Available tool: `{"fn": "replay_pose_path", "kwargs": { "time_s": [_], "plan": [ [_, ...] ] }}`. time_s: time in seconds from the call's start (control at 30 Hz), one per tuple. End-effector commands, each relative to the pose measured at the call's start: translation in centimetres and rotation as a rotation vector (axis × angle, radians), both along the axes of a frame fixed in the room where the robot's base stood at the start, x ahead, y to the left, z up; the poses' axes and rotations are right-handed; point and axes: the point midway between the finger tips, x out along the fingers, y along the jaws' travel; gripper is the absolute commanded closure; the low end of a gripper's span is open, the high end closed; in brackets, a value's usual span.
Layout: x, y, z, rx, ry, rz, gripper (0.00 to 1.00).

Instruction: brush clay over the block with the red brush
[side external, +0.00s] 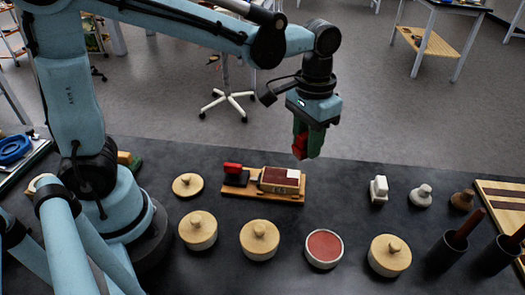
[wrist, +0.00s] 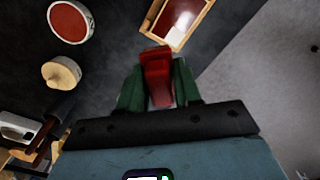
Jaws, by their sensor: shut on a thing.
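My gripper (side external: 308,143) is shut on the red brush (side external: 299,146), above and behind the right end of the wooden board. In the wrist view the red brush (wrist: 157,76) sits between the green fingers; its bristles cannot be made out. The block (side external: 279,179) lies on the wooden board (side external: 262,195), its top mostly dark red with a pale part at the right. It also shows as a red surface (wrist: 178,20) in the wrist view. The brush is apart from the block. An open pot of red clay (side external: 324,247) stands in front; it also shows in the wrist view (wrist: 70,21).
A red-and-black piece (side external: 236,174) sits on the board's left end. A loose lid (side external: 187,184) lies left of it. Lidded pots (side external: 259,238) stand in front. A white tool (side external: 378,189) and dark cups (side external: 447,251) are at the right. The dark table is clear between these.

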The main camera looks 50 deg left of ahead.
Motion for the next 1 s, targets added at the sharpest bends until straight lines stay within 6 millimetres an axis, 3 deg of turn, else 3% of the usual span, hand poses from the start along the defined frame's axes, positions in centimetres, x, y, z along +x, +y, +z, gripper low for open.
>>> {"fn": "replay_pose_path", "kwargs": {
  "time_s": [0.57,1.0],
  "plan": [
    [1.2,1.2,-0.3,0.000,0.000,-0.001,0.91],
    [1.2,1.2,-3.7,0.000,0.000,0.000,0.91]
  ]
}}
